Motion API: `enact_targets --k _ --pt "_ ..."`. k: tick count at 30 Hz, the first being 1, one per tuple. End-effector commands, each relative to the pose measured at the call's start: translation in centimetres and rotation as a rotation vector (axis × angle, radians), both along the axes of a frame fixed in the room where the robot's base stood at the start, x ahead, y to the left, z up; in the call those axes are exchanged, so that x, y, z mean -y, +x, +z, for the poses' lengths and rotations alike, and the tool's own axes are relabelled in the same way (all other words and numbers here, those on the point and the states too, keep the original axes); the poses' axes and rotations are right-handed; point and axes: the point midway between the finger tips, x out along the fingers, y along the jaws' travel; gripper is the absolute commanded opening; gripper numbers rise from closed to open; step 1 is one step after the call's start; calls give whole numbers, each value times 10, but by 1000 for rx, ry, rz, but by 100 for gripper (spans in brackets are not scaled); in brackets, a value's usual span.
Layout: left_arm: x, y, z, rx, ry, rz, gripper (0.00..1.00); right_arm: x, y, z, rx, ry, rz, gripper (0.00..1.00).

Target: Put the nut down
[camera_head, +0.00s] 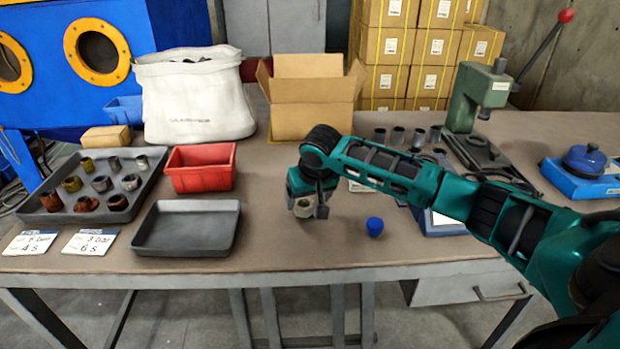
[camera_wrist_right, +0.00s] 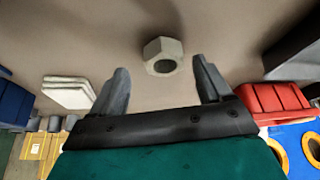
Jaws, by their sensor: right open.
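The nut (camera_head: 303,209) is a pale grey hex nut on the brown tabletop, right of the empty dark tray. In the right wrist view the nut (camera_wrist_right: 163,56) lies centred between the fingertips and a little beyond them, with clear space on both sides. My right gripper (camera_head: 312,208) points down over the nut, its fingers spread and holding nothing. In the head view the gripper partly hides the nut. My left gripper is not in view.
A blue cap (camera_head: 375,227) stands right of the nut. The empty dark tray (camera_head: 187,250), red bin (camera_head: 205,182) and tray of parts (camera_head: 66,216) are to the left. A cardboard box (camera_head: 300,122) stands behind. The table's front strip is clear.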

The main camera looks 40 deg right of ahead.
Motion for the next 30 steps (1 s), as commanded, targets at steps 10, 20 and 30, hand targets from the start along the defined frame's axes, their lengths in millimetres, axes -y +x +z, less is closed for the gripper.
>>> enact_targets --k 10,20,30 --pt "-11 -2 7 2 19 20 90 -10 -28 71 9 5 3 78" --pt "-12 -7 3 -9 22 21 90 -13 -34 86 11 6 3 78" --pt "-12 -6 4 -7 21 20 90 -13 -34 86 12 6 3 78"
